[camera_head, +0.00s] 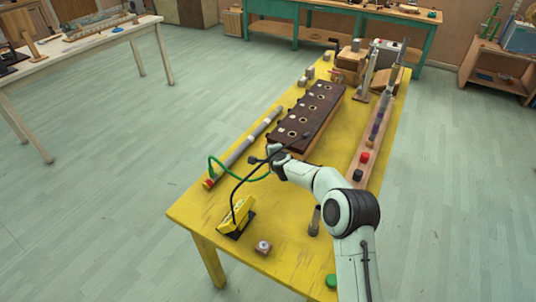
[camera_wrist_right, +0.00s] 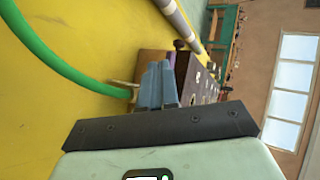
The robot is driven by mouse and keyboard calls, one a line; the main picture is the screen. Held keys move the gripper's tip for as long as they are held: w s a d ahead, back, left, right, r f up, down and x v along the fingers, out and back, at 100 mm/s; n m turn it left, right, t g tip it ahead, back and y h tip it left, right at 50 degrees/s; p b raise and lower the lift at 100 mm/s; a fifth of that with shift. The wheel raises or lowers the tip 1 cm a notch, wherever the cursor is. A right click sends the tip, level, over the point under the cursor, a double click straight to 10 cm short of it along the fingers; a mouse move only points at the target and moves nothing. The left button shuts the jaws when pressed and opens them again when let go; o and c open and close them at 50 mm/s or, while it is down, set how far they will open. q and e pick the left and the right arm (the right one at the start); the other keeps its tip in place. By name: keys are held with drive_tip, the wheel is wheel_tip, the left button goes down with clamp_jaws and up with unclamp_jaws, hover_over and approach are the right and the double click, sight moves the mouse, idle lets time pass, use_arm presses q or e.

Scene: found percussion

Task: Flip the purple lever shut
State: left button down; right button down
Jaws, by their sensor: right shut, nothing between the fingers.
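My right gripper (camera_head: 266,158) is at the near left corner of the long dark box with round holes (camera_head: 306,112). Its blue-grey fingers (camera_wrist_right: 157,86) are together in the wrist view, with nothing seen between them. In that view, the dark box (camera_wrist_right: 190,72) lies just beyond the fingertips. A small dark purple knob (camera_wrist_right: 179,44) stands at the box's edge, slightly apart from the fingers; it may be the purple lever. Its position, open or shut, cannot be told. In the head view, I cannot pick out a purple lever. My left gripper is not in view.
A green hose (camera_head: 232,173) arches close to the gripper. A grey tube (camera_head: 245,146) lies left of the box. A yellow device (camera_head: 238,215) stands near the table's front. A wooden rail (camera_head: 369,150) with colored pieces runs along the right. The yellow table (camera_head: 205,208) has free front space.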

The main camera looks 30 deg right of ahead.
drive_tip(key=shift+s+d, duration=0.1)
drive_tip(key=shift+d, duration=0.15)
drive_tip(key=b+v, duration=0.2)
drive_tip(key=v, duration=0.5)
drive_tip(key=shift+s+r, duration=0.15)
drive_tip(key=shift+s, duration=0.05)
drive_tip(key=shift+a, duration=0.15)
idle(0.5)
